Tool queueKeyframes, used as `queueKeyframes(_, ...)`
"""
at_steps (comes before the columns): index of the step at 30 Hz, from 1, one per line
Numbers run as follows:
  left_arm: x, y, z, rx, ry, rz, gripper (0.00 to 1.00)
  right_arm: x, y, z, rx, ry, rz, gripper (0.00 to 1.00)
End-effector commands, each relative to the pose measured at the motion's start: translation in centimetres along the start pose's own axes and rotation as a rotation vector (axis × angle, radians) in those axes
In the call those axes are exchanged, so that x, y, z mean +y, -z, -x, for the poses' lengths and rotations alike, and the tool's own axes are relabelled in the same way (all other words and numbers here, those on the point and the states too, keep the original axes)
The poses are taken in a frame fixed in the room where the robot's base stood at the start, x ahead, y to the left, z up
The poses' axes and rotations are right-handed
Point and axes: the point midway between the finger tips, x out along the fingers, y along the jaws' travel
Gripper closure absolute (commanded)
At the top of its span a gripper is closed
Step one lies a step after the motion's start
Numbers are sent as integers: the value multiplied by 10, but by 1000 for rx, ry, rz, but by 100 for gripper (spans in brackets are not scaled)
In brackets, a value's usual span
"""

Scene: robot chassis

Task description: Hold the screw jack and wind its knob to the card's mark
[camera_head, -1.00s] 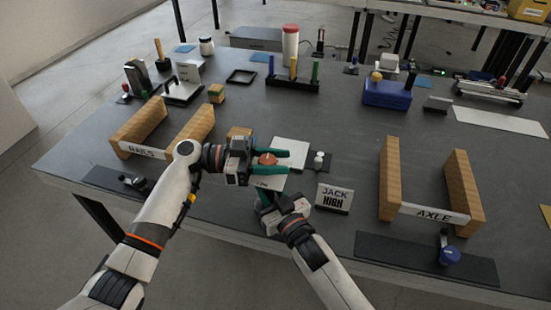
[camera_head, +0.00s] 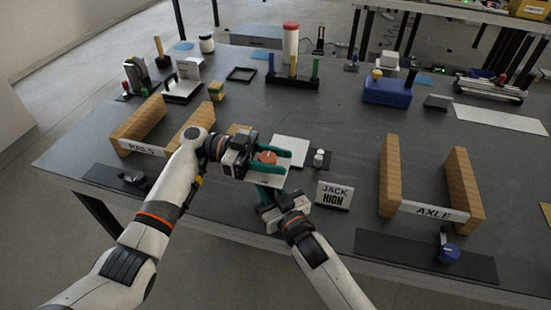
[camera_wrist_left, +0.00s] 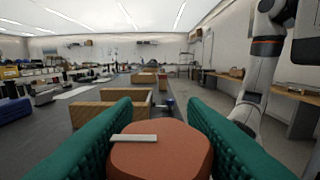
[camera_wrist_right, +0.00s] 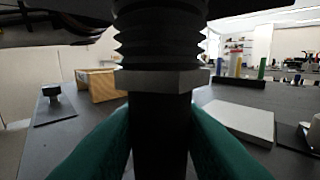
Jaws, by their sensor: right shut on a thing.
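The screw jack has an orange knob (camera_head: 267,157) on top, with a white stripe visible in the left wrist view (camera_wrist_left: 134,137). A pale plate (camera_head: 268,180) with small, unreadable lettering lies below the knob. My left gripper (camera_head: 283,157) has its green fingers apart on either side of the knob; whether they touch it is unclear. My right gripper (camera_head: 264,193) is shut on the jack's dark post (camera_wrist_right: 160,135), below a grey hex collar and ribbed screw section (camera_wrist_right: 158,40). The white card (camera_head: 333,196) reads "JACK HIGH" and stands right of the jack.
Wooden blocks labelled RAILS (camera_head: 140,149) stand left and others labelled AXLE (camera_head: 432,213) stand right. A white square pad (camera_head: 290,149) and small white knobbed piece (camera_head: 319,158) lie just behind the jack. The tabletop between card and AXLE blocks is clear.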

Motion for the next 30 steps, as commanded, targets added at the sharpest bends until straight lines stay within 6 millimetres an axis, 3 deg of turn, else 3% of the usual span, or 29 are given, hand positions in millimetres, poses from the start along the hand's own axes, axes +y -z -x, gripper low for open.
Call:
queueKeyframes(1, 0, 2, 1, 2, -2, 4, 53, 1, 0, 0, -2, -1, -1, 100)
queueKeyframes(3, 0, 2, 0, 1, -1, 3, 42, 1, 0, 0, -2, -1, -1, 100)
queueKeyframes(4, 0, 1, 0, 1, -1, 3, 41, 1, 0, 0, -2, -1, -1, 100)
queueKeyframes(14, 0, 0, 4, -1, -1, 1, 41, 0, 0, 0, -1, 0, 0, 100)
queueKeyframes(17, 0, 0, 16, -1, -2, 2, 41, 0, 0, 0, 0, 0, 0, 100)
queueKeyframes(30, 0, 0, 103, 0, -3, 3, 41, 0, 0, 0, 0, 0, 1, 100)
